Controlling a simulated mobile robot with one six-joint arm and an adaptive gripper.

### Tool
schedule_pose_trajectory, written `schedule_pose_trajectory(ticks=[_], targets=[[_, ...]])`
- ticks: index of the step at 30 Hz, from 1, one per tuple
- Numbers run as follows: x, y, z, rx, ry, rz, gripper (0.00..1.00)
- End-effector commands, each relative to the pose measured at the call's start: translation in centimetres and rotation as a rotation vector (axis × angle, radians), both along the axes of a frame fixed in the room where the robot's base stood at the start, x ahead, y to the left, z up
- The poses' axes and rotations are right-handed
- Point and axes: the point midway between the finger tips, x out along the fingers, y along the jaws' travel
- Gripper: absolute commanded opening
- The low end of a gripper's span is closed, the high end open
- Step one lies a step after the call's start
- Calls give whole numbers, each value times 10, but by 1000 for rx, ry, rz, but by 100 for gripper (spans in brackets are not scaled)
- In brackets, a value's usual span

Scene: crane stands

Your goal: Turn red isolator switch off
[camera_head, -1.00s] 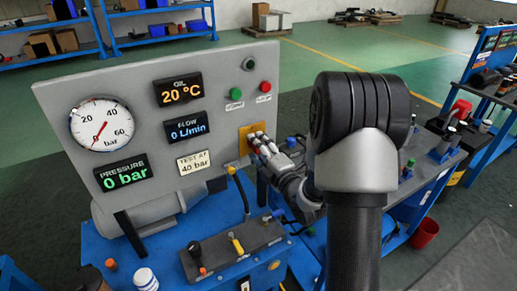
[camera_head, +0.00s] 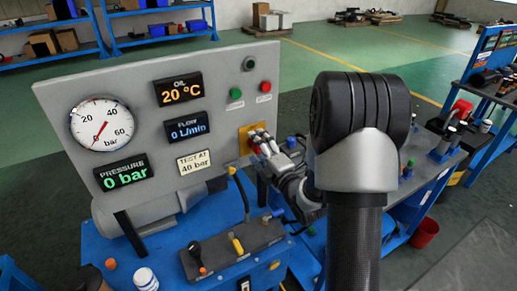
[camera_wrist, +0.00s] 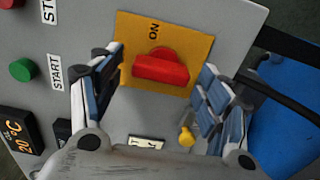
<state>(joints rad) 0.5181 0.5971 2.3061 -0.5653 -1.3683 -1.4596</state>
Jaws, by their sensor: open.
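The red isolator switch (camera_wrist: 160,67) is a red knob on a yellow plate (camera_wrist: 190,26) on the grey panel. In the wrist view its grip bar lies crosswise, and the word ON shows on the plate above it. My gripper (camera_wrist: 162,75) is open, with one finger on each side of the knob; I cannot tell whether they touch it. In the head view my gripper (camera_head: 258,142) is at the yellow plate (camera_head: 243,136), and its fingers hide most of the knob.
The panel (camera_head: 215,85) carries a green button (camera_head: 235,93) and a red button (camera_head: 265,86) above the switch. A pressure dial (camera_head: 102,124) and displays sit to the left. A lever box (camera_head: 235,246) stands below on the blue bench.

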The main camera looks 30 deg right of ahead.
Motion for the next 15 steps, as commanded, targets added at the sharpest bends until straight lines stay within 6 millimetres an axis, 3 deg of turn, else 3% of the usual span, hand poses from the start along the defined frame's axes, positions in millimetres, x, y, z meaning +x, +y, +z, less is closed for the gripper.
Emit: schedule_pose_trajectory(ticks=[8,15], targets=[[-10,-1,0,1,0,-3,70],[-50,-3,0,2,1,-4,70]])
